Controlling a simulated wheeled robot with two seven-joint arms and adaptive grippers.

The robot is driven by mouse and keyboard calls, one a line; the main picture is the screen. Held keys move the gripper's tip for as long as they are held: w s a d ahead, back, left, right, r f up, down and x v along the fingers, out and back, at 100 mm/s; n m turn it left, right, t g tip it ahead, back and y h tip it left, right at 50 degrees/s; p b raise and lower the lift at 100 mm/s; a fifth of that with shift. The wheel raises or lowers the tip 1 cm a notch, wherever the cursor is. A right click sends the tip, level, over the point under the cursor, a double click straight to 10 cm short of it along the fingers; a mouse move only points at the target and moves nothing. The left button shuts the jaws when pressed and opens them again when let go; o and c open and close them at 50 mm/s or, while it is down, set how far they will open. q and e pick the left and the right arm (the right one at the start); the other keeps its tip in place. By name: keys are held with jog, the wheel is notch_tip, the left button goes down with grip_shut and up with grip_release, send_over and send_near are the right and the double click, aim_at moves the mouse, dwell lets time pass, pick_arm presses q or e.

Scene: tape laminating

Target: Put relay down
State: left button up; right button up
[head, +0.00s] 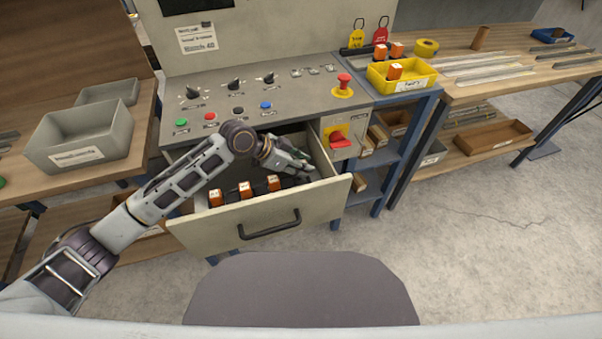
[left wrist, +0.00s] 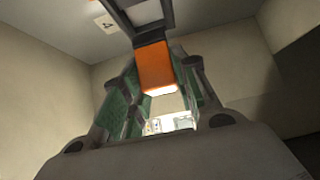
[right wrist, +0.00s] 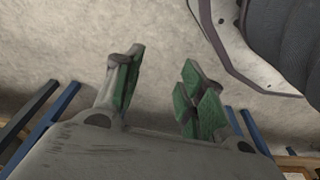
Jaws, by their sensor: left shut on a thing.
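My left gripper (head: 300,165) reaches down into the open drawer (head: 262,226) of the console. In the left wrist view its green-padded fingers (left wrist: 152,88) are shut on an orange relay (left wrist: 155,68). The relay's far end is at a dark socket or rail (left wrist: 152,15); I cannot tell whether it is seated. In the head view the held relay is hidden by the gripper. Other orange relays stand in a row in the drawer, at the left (head: 215,198), middle (head: 245,190) and right (head: 273,183). My right gripper (right wrist: 157,92) is open and empty over the floor in the right wrist view.
A yellow bin (head: 402,84) with orange relays stands right of the console. The console top (head: 245,100) carries knobs, buttons and a red emergency stop (head: 344,82). Grey bins (head: 82,140) are on the left bench. The drawer front and handle (head: 270,225) stick out towards me.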

pick_arm(q)
jog(key=shift+f, duration=0.65)
jog(key=shift+f+b, duration=0.35)
jog(key=shift+f, duration=0.85)
pick_arm(e)
jog(key=shift+s+a+r, duration=0.1)
jog(key=shift+a+r, duration=0.1)
jog(key=shift+r, duration=0.3)
jog(key=shift+a+r, duration=0.15)
jog(key=shift+r, duration=0.3)
pick_arm(q)
jog(key=o, duration=1)
jog(key=shift+f, duration=0.1)
jog(key=shift+o, duration=0.6)
pick_arm(e)
jog(key=shift+w, duration=0.25)
jog(key=shift+w+r, duration=0.1)
jog(key=shift+r, duration=0.05)
